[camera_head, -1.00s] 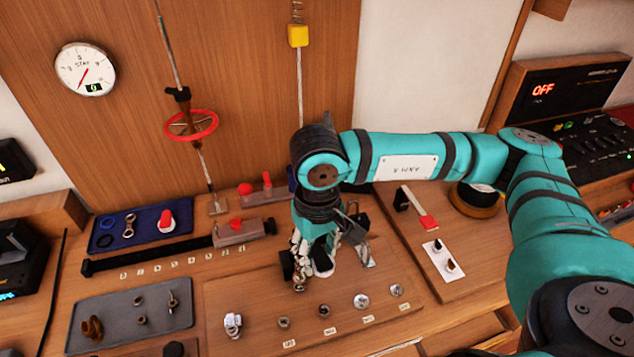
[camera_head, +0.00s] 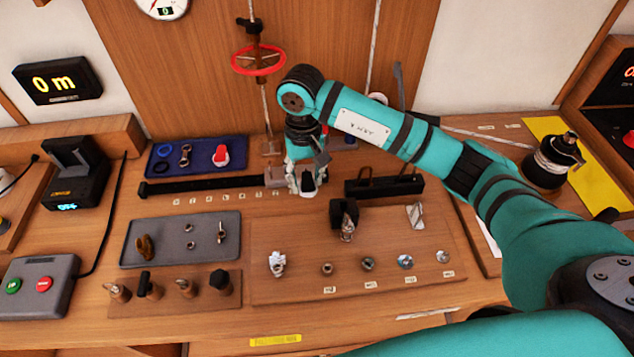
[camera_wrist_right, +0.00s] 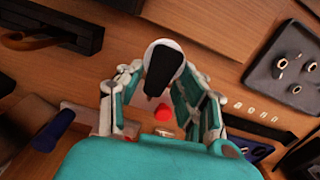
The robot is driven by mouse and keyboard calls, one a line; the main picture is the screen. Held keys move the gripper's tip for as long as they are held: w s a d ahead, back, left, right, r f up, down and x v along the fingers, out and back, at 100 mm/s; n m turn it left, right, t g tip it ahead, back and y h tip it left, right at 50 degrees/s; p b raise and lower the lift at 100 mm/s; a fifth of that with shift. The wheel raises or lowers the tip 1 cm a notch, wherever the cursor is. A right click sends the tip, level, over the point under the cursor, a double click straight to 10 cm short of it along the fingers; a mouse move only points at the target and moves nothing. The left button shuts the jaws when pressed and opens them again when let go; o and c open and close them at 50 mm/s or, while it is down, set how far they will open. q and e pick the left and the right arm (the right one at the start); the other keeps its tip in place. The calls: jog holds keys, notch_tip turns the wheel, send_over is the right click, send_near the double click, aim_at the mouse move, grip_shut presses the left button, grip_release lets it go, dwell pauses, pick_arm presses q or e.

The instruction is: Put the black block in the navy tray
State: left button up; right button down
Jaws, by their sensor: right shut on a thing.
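The navy tray (camera_head: 236,146) lies at the back left of the bench, with a blue ring, a metal fitting and a red piece in it. My right gripper (camera_head: 305,186) is to the right of the tray, over the right end of a black rail. In the right wrist view, its fingers (camera_wrist_right: 162,98) close around the black block (camera_wrist_right: 165,68), a dark long shape against white. The fingers hide most of it in the head view, so its outline is unclear. My left gripper is not in view.
The black rail (camera_head: 200,187) with a grey slider (camera_head: 275,176) runs in front of the tray. A dark upright fitting (camera_head: 343,212) stands on the wooden board (camera_head: 300,235). A black holder (camera_head: 385,186) is behind it. A grey tray (camera_head: 165,225) holds small parts.

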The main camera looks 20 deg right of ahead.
aim_at(307, 202)
notch_tip(307, 202, down, 6)
jog(key=shift+r+p, duration=0.1)
jog(key=shift+p, duration=0.65)
jog(key=shift+f+b, duration=0.35)
jog(key=shift+f, duration=0.05)
jog(key=c, duration=0.9)
grip_release()
jog(key=shift+r, duration=0.1)
jog(key=shift+o, duration=0.2)
